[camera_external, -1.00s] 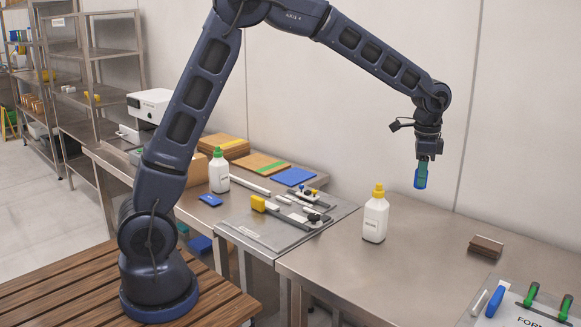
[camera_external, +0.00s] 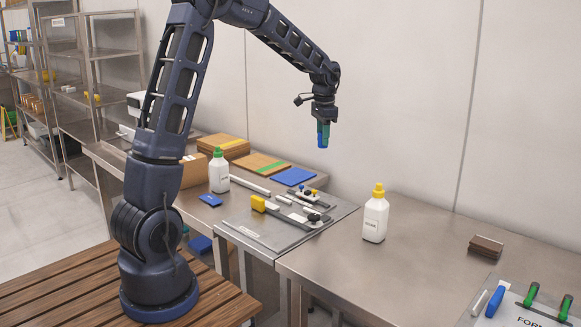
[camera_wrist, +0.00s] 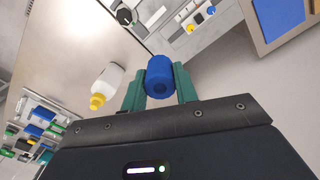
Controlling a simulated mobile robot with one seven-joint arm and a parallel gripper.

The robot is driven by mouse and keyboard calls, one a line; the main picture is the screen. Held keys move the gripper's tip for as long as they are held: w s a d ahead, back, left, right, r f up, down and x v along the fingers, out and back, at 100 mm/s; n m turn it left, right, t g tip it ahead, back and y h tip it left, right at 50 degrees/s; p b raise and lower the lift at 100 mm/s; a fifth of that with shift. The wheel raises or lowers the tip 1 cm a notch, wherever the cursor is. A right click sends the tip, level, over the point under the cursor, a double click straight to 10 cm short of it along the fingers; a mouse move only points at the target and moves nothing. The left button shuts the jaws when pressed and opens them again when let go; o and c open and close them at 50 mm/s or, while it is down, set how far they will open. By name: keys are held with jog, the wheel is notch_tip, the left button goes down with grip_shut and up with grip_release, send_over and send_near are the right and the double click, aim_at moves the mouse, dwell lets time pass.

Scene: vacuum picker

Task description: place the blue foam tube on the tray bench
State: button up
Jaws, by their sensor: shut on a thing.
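My gripper (camera_external: 323,126) is shut on the blue foam tube (camera_external: 323,140), held high in the air above the benches. In the wrist view the blue tube (camera_wrist: 160,76) sits between my two green fingers. It points down from them in the outside view. The tube is clear of every surface.
A white bottle with a yellow cap (camera_external: 375,218) stands on the right-hand bench. A brown block (camera_external: 486,246) is far right. Bare steel lies between.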

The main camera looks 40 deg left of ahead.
jog(key=s+a+n, duration=0.2)
jog(key=s+a, duration=0.2)
jog(key=a, duration=0.8)
jog(key=s+a+n, duration=0.3)
jog(key=s+a, duration=0.2)
jog(key=a, duration=0.7)
jog(key=s+a+n, duration=0.4)
jog(key=s+a, duration=1)
jog(key=a, duration=0.3)
jog(key=f, duration=2.2)
jog(key=shift+s+a+f, duration=0.1)
jog(key=shift+s+f, duration=0.05)
jog(key=shift+s, duration=0.15)
jog(key=shift+f, duration=2.3)
jog(key=shift+f, duration=0.15)
jog(key=o, duration=0.9)
jog(key=shift+o, duration=0.2)
